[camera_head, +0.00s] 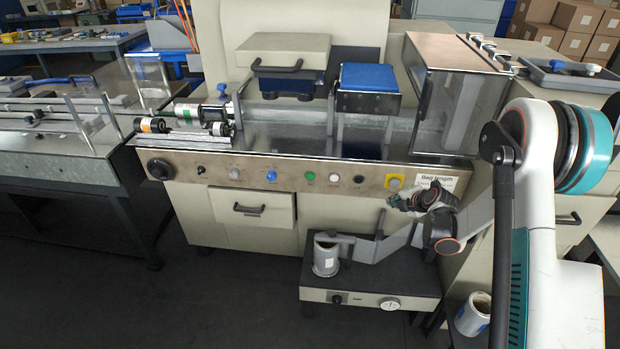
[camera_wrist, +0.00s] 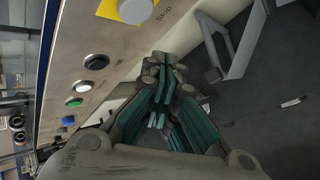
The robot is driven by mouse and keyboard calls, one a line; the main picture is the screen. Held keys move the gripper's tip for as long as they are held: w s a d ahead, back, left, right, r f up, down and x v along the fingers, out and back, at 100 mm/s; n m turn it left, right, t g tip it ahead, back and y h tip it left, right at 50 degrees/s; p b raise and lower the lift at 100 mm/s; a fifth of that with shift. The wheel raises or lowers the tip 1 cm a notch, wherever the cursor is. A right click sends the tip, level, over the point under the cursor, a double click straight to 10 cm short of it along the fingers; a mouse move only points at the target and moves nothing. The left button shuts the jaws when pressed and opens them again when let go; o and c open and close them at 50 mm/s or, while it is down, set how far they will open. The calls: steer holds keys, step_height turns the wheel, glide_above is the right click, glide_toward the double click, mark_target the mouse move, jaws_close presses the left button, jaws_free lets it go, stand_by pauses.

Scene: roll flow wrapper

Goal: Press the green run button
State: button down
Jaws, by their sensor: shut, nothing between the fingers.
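The green run button (camera_head: 310,176) sits on the metal control strip at the front of the machine in the head view. In the wrist view the green button (camera_wrist: 74,102) is on the panel at the left, beyond a white button and a black one. My gripper (camera_head: 398,203) is shut and empty, in front of the right part of the panel, below and right of the green button. In the wrist view its fingers (camera_wrist: 168,58) are together. It is apart from the green button.
On the same strip are a blue button (camera_head: 271,176), a white button (camera_head: 334,178), a black button (camera_head: 359,179) and a stop button on a yellow plate (camera_head: 394,182). A drawer (camera_head: 252,208) is at the left.

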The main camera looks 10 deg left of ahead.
mark_target(310, 176)
steer(key=s+a+m+y, duration=0.1)
steer(key=a+m+y, duration=0.1)
steer(key=a+m, duration=0.8)
steer(key=s+a+f+m+y, duration=0.1)
steer(key=s+a+m, duration=0.1)
steer(key=a+m, duration=0.8)
steer(key=a, duration=0.9)
steer(key=shift+s+a+f+t+y, duration=0.25)
steer(key=shift+s+a+t+y, duration=0.05)
steer(key=shift+t+y, duration=0.1)
steer(key=shift+w, duration=0.1)
steer(key=w, duration=0.8)
steer(key=shift+w, duration=0.3)
steer(key=shift+w, duration=0.1)
steer(key=shift+w, duration=0.35)
